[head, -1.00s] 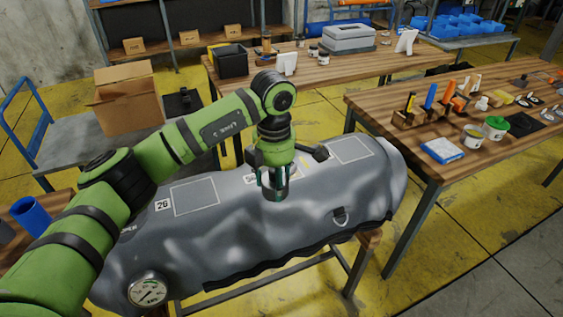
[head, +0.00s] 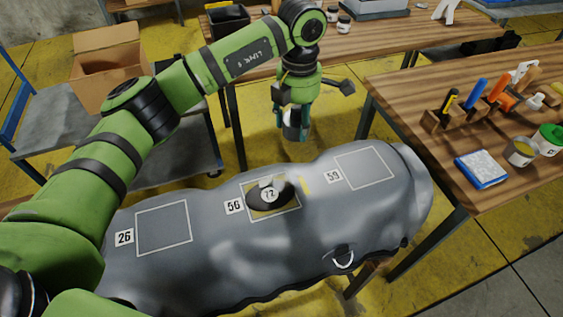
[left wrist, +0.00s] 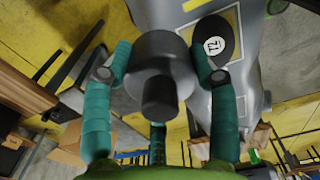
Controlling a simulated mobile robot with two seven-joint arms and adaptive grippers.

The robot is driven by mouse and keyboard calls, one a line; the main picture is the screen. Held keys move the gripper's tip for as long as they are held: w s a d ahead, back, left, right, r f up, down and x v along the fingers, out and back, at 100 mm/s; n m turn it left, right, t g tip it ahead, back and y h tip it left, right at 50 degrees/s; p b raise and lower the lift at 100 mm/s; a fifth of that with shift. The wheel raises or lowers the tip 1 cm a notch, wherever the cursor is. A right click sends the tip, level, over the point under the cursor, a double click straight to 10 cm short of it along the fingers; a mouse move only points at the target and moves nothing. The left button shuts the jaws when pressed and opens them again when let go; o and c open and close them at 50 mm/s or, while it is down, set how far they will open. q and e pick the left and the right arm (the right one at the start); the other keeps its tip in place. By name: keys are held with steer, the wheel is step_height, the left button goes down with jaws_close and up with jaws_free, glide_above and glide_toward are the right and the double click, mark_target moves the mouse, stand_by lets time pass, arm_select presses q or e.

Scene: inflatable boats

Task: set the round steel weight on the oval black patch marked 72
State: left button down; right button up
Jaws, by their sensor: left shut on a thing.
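The oval black patch (head: 270,194) with a white round 72 label lies on the grey inflatable tube (head: 225,255), inside the outlined square beside the 56 tag. My left gripper (head: 294,135) is shut on the round steel weight (head: 291,129), which looks dark grey. It holds the weight in the air, above and beyond the patch in the head view, clear of the tube. In the left wrist view the weight (left wrist: 158,58), with its knob, sits between the teal fingers, and the patch (left wrist: 224,36) shows to its upper right. My right gripper is not in view.
Other outlined squares on the tube carry tags 26 (head: 124,237) and 59 (head: 334,176). A wooden table (head: 440,170) with tools, a blue pack and tubs stands at right. Another table (head: 365,50) is behind. A cart with a cardboard box (head: 110,75) is at left.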

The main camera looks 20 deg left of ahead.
arm_select(q)
steer(key=s+a+f+p, duration=0.1)
steer(key=s+f+p, duration=0.1)
steer(key=s, duration=0.4)
steer(key=p, duration=0.3)
glide_above(272, 197)
steer(key=f, duration=0.3)
steer(key=shift+w+f, duration=0.3)
steer(key=shift+w, duration=0.05)
steer(key=shift+s+a+f, duration=0.1)
steer(key=shift+s+f, duration=0.15)
steer(key=shift+s, duration=0.05)
steer(key=shift+s+f, duration=0.2)
steer(key=shift+f, duration=0.15)
step_height(272, 197, down, 3)
steer(key=shift+w+p, duration=0.1)
steer(key=shift+p, duration=0.8)
steer(key=shift+f, duration=0.3)
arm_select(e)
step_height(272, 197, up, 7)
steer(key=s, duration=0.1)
arm_select(q)
steer(key=shift+f, duration=0.15)
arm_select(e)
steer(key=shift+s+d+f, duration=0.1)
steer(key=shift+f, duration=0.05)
